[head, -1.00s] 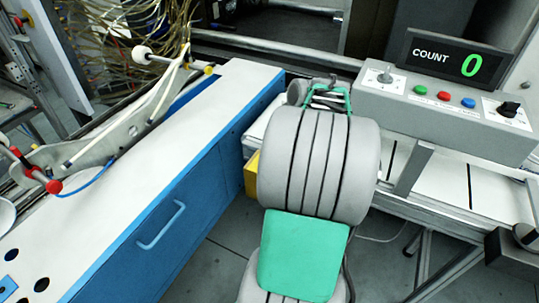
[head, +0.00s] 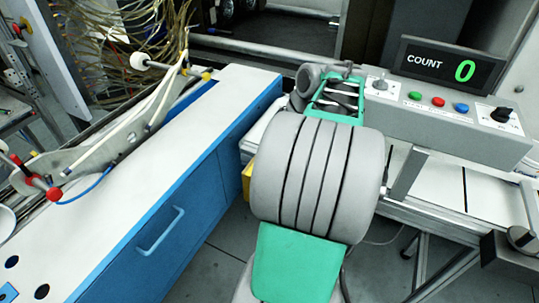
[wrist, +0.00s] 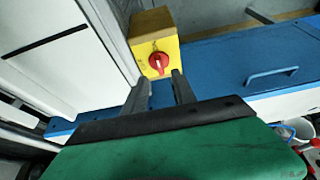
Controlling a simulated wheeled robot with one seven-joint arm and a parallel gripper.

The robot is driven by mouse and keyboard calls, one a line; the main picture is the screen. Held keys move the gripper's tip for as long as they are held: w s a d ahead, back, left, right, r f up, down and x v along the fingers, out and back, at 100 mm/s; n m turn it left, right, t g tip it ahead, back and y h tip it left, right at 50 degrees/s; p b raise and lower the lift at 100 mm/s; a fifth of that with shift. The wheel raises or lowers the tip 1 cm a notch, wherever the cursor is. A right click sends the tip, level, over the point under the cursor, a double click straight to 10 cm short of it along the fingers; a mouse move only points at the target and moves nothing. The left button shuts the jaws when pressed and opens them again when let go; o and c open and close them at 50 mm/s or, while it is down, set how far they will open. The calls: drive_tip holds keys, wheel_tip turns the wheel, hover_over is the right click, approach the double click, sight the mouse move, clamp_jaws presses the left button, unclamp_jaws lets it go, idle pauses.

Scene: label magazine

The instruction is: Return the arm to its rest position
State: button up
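My arm (head: 315,180), grey with green panels, is folded up in the middle of the head view. Its far links rise in front of the control panel, and my gripper is hidden there. In the wrist view, my gripper (wrist: 160,77) shows two dark fingers standing apart with nothing between them. Beyond the fingertips is a yellow switch box (wrist: 153,47) with a red rotary knob (wrist: 158,60). I cannot tell whether the fingers touch it, but a gap seems to lie between.
A blue cabinet with a white top (head: 150,170) stands at the left. A grey control panel (head: 445,120) with coloured buttons is at the right, under a display (head: 452,68) reading COUNT 0. A white conveyor-like surface (head: 440,180) runs below it. Grey floor (head: 215,265) shows between.

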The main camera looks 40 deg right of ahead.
drive_tip(key=shift+s+d+r, duration=0.1)
drive_tip(key=shift+s+r, duration=0.15)
drive_tip(key=shift+r, duration=0.35)
drive_tip(key=w+a+r+m+p, duration=0.1)
drive_tip(key=w+a+r+p, duration=0.15)
drive_tip(key=a, duration=0.55)
drive_tip(key=w+a+r+p, duration=0.2)
drive_tip(key=a+p, duration=0.1)
drive_tip(key=a, duration=0.6)
drive_tip(key=s+a+m+g+h+p, duration=0.1)
drive_tip(key=s+a+p, duration=0.3)
drive_tip(key=a, duration=0.8)
drive_tip(key=shift+s+r+m, duration=0.25)
drive_tip(key=shift+s+m, duration=0.55)
drive_tip(key=shift+s, duration=0.35)
